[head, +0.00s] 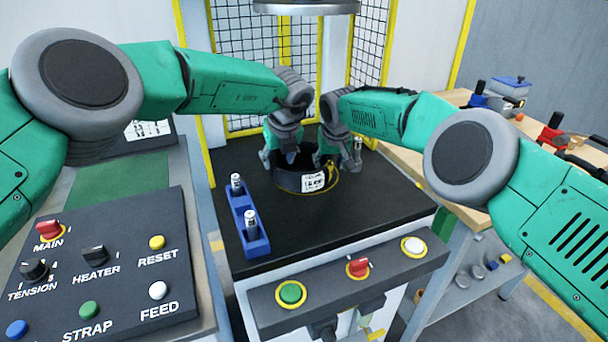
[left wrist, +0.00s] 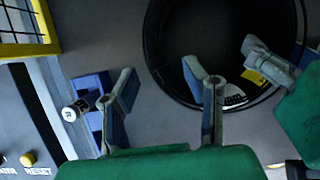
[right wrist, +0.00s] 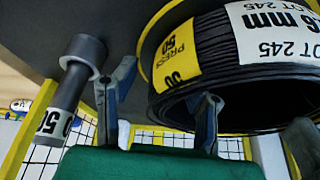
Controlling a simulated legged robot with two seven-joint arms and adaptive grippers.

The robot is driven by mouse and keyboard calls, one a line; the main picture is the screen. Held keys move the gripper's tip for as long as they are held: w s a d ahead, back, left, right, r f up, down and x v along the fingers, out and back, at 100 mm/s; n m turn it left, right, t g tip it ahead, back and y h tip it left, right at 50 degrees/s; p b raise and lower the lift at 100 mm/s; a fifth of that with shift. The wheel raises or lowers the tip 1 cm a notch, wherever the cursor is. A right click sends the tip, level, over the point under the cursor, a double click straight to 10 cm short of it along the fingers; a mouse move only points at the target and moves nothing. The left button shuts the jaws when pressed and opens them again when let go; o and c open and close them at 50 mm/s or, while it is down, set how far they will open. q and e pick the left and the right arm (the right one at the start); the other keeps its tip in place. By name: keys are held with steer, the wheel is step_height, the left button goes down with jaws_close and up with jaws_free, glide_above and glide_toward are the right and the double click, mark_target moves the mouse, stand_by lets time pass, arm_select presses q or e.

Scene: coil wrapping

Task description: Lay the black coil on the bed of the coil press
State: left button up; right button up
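The black coil (head: 289,181), with a white label, lies on the black bed of the coil press (head: 385,203), within a yellow ring marking. I cannot tell whether it rests fully flat. The right wrist view shows the coil (right wrist: 255,100) close up, with yellow and white labels. My left gripper (head: 278,160) is open at the coil's left side; in the left wrist view its fingers (left wrist: 160,82) are spread at the rim. My right gripper (head: 336,163) is open at the coil's right side, with one finger (right wrist: 168,90) overlapping the coil in the right wrist view.
A blue holder (head: 248,222) with two white-capped pieces stands at the bed's left. A grey post (right wrist: 75,75) stands beside the coil. The press head (head: 305,6) hangs above. Button panels (head: 350,270) lie in front; a wooden bench (head: 455,97) is at right.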

arm_select(q)
steer(key=v, duration=0.4)
steer(key=d+v, duration=0.1)
steer(key=shift+r, duration=0.35)
arm_select(e)
steer(key=shift+d, duration=0.35)
arm_select(q)
steer(key=shift+s+d+r, duration=0.1)
steer(key=shift+s+r, duration=0.05)
steer(key=shift+r, duration=0.05)
arm_select(e)
steer(key=shift+r, duration=0.15)
steer(key=shift+s+r, duration=0.2)
steer(key=shift+r, duration=0.4)
steer(key=v, duration=1)
steer(key=shift+s, duration=0.15)
